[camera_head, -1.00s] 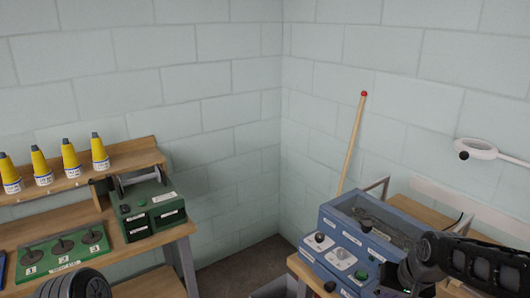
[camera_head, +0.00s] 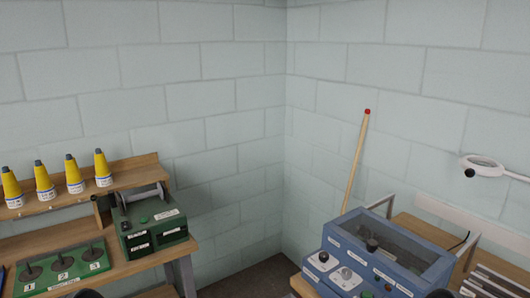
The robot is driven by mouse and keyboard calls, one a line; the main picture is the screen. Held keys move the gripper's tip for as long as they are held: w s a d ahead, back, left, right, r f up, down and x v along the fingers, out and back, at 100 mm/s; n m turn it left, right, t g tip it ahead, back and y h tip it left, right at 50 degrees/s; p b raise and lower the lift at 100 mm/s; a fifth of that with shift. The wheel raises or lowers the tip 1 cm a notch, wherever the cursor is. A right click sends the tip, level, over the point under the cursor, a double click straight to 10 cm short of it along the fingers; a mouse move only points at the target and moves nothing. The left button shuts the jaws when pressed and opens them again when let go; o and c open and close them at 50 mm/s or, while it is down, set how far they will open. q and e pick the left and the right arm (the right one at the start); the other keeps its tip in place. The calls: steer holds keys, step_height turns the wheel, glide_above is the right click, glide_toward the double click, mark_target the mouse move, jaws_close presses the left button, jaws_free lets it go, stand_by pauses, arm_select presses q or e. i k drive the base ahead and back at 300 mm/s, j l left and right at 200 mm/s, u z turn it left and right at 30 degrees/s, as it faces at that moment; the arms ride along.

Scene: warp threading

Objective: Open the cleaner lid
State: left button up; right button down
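A blue machine (camera_head: 335,268) stands on the wooden bench at the lower right, probably the cleaner, though its labels are too small to read. Its top is a clear lid (camera_head: 400,248) in a blue frame, which looks closed. A dark round knob (camera_head: 372,245) shows at the lid. Knobs and buttons sit on the sloping front panel, whose lower part is cut off by the picture edge. Only small dark pieces, probably of my arms, show at the bottom edge. Neither gripper's fingers are in view.
A wooden stick with a red tip (camera_head: 356,160) leans behind the machine. A ring-shaped lamp (camera_head: 484,165) and slatted rack (camera_head: 492,283) are at right. The left bench holds yellow cones (camera_head: 74,174), a green machine (camera_head: 150,222) and a green spindle board (camera_head: 62,268). A floor gap separates the benches.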

mark_target(446, 259)
steer(key=k+j, duration=0.3)
steer(key=k, duration=0.2)
steer(key=z, duration=1.9)
